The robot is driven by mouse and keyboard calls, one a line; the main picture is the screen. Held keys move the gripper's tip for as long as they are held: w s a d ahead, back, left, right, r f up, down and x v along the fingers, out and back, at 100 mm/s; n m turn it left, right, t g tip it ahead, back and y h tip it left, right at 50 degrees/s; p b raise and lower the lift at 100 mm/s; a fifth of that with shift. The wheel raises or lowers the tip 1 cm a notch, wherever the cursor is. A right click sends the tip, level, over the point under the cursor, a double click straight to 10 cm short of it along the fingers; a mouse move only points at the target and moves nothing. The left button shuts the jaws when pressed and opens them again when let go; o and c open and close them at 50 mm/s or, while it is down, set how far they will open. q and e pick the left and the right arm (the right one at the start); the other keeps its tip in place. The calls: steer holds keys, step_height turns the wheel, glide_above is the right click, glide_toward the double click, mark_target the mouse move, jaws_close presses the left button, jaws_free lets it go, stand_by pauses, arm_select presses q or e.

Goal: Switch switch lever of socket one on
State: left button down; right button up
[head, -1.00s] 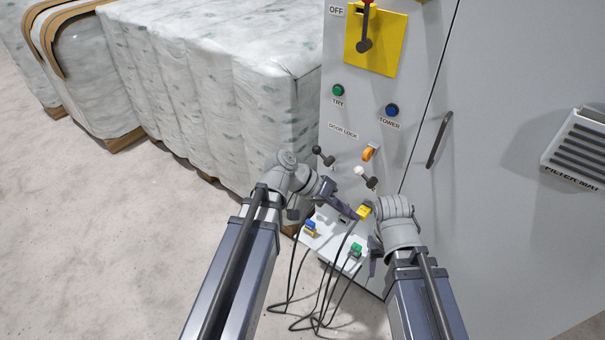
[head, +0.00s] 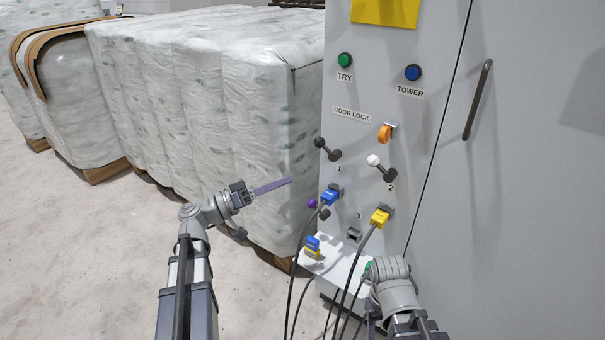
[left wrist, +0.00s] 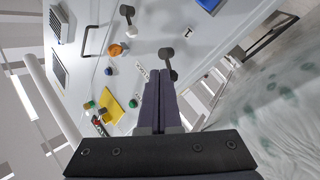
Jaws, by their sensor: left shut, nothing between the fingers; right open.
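The switch lever of socket one (head: 328,149) has a black knob and sits above the label 1. Its knob points to the upper left in the head view. Below it a blue plug (head: 330,195) is in its socket. My left gripper (head: 289,181) is shut and empty, left of the panel and apart from the lever. In the left wrist view, the lever (left wrist: 167,55) appears just beyond the left fingertips (left wrist: 158,72). My right gripper (head: 372,326) is low by the white shelf, its fingers mostly hidden by my right wrist.
A white-knobbed lever (head: 381,167) stands by label 2, above a yellow plug (head: 380,216). A purple-knobbed lever (head: 313,203) is beside the blue plug. An orange door lock (head: 385,133) is above. Cables hang by the white shelf (head: 338,268). Wrapped bales (head: 215,110) stand behind my left gripper.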

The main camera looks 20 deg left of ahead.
arm_select(q)
steer(key=a+f+t+b, duration=0.1)
steer(key=a+t+b, duration=0.1)
steer(key=a, duration=0.4)
steer(key=shift+t+b, duration=0.4)
steer(key=shift+b, duration=0.1)
arm_select(e)
steer(key=f, duration=0.4)
steer(key=shift+w+a+f, duration=0.2)
steer(key=shift+f, duration=0.05)
arm_select(q)
steer(key=shift+s, duration=0.1)
steer(key=p, duration=0.5)
glide_toward(325, 148)
steer(key=w+d+r, duration=0.1)
steer(key=w+r, duration=0.1)
steer(key=w, duration=0.2)
steer(key=shift+w+d+r, duration=0.15)
steer(key=shift+d+r, duration=0.1)
steer(key=shift+d, duration=0.25)
arm_select(e)
steer(key=shift+r, duration=2.65)
arm_select(q)
steer(key=shift+r, duration=0.1)
arm_select(e)
steer(key=shift+r, duration=0.1)
